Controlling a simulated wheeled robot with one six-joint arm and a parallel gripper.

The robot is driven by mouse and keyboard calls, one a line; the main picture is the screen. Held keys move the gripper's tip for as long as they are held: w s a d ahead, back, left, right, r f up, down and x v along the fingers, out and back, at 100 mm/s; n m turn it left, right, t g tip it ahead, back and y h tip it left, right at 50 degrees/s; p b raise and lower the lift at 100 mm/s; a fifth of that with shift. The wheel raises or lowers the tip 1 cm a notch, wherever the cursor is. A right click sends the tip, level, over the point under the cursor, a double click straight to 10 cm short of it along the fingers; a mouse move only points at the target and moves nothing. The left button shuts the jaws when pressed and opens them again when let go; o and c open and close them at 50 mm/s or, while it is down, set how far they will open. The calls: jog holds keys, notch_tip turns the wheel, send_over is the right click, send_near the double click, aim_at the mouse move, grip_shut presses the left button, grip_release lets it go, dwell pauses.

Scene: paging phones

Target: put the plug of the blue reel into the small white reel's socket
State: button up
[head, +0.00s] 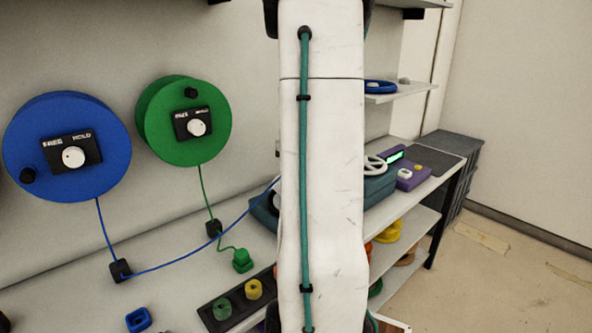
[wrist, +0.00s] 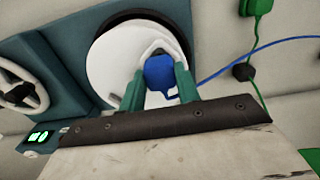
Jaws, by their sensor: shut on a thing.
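The blue reel (head: 75,190) hangs on the wall at the left in the head view. Its blue cord (head: 190,258) runs through a black block and goes behind my arm; it also shows in the wrist view (wrist: 225,69). My gripper (wrist: 160,82) is shut on the blue plug (wrist: 159,73). The plug is in front of the small white reel (wrist: 110,60), which is set in a dark ring on a teal housing. The plug overlaps the reel's dark socket, mostly hidden behind it. I cannot tell whether the plug is inside. My arm hides the gripper in the head view.
A green reel (head: 165,140) hangs beside the blue one, its green plug (head: 242,260) on the bench. A loose blue piece (head: 138,319) and a dark tray (head: 238,303) lie in front. A white handwheel (head: 374,166) and a purple box (head: 411,178) stand right of my arm.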

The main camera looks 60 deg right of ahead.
jog(key=shift+f, duration=0.45)
dwell(0.5)
jog(key=o, duration=1.3)
jog(key=shift+r, duration=0.1)
jog(key=shift+r, duration=4.45)
